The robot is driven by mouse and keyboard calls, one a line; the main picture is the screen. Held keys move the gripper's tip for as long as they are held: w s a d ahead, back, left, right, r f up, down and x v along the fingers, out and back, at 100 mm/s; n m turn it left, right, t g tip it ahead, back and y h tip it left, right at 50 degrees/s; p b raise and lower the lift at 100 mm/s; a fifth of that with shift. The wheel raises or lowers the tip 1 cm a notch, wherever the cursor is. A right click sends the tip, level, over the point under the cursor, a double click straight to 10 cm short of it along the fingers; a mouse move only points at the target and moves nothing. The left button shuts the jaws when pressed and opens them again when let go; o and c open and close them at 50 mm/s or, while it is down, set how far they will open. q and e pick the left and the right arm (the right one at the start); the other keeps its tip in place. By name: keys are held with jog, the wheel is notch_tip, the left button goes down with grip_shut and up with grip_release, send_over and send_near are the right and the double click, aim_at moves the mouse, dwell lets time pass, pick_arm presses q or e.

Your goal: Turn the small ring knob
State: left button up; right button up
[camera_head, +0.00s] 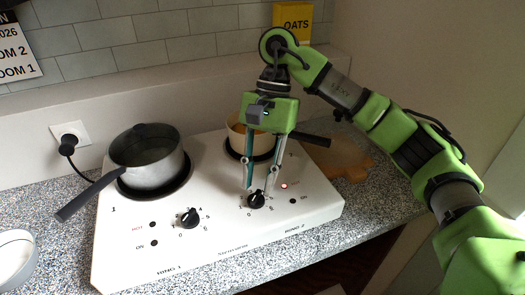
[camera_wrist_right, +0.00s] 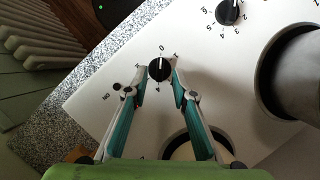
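The white hob (camera_head: 228,220) has two black knobs. The knob of ring 2 (camera_head: 256,200), under the smaller ring at the right, also shows in the right wrist view (camera_wrist_right: 159,69), its white mark pointing near the 0. My right gripper (camera_head: 259,189) reaches down over it. In the wrist view its fingertips (camera_wrist_right: 160,62) stand on either side of the knob, apart, with the knob between them; I cannot make out firm contact. The ring 1 knob (camera_head: 189,217) also shows in the wrist view (camera_wrist_right: 229,11). My left gripper is out of view.
A grey pan (camera_head: 146,158) stands on ring 1, its handle pointing front left. A smaller yellowish pan (camera_head: 236,134) is on ring 2, partly behind my gripper. A red light (camera_head: 284,186) glows beside the ring 2 knob. A wooden board (camera_head: 343,157) and an oats box (camera_head: 292,20) are behind.

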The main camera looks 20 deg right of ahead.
jog(key=v, duration=1)
jog(key=shift+r, duration=0.3)
